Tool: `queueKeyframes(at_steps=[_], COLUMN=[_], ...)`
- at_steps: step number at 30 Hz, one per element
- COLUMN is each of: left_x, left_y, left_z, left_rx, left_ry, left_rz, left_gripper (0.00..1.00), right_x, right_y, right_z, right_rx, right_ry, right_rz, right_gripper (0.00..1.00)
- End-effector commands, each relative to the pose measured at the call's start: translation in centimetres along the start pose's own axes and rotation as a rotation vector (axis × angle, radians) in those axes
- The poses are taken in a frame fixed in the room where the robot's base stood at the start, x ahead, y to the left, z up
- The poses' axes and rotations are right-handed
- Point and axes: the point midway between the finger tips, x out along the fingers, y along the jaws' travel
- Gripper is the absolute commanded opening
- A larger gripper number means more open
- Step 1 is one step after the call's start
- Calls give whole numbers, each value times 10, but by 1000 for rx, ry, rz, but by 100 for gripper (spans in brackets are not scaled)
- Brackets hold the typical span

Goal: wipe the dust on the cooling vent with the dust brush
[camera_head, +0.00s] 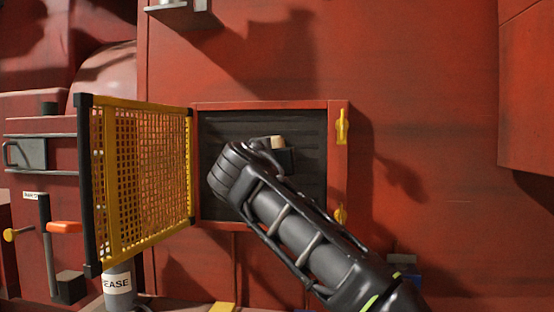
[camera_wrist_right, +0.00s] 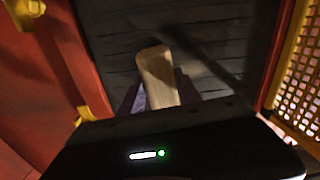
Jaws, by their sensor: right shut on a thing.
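The cooling vent (camera_head: 312,128) is a dark slatted panel in a red frame on the red wall, and its slats also show in the right wrist view (camera_wrist_right: 110,28). My right arm reaches in front of it from the lower right. My right gripper (camera_head: 279,150) is at the vent opening, shut on the pale wooden handle of the dust brush (camera_wrist_right: 156,75). The handle's end also shows in the head view (camera_head: 277,142). The bristles are hidden, so I cannot tell whether they touch the slats. Dust is hard to make out. My left gripper is not in view.
A yellow mesh door (camera_head: 150,180) stands swung open at the vent's left side. Yellow latches (camera_head: 341,126) stick out on the right of the frame. A grey grease container (camera_head: 118,284) and an orange-handled lever (camera_head: 64,227) are at lower left. The wall right of the vent is clear.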

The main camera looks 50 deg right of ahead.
Motion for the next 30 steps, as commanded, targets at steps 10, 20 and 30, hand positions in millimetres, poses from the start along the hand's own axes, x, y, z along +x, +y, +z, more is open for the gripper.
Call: queueKeyframes(at_steps=[10, 20, 30], left_x=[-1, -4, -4], left_y=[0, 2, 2], left_z=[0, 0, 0], left_rx=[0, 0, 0], left_ry=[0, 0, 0], left_rz=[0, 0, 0], left_gripper=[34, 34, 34], right_x=[0, -2, -2], right_y=[-12, -37, -38], right_z=[-1, -4, -4], right_rx=[-2, -1, 0], right_ry=[1, 1, 1], right_rz=[-3, -2, -1], right_gripper=[2, 2, 2])
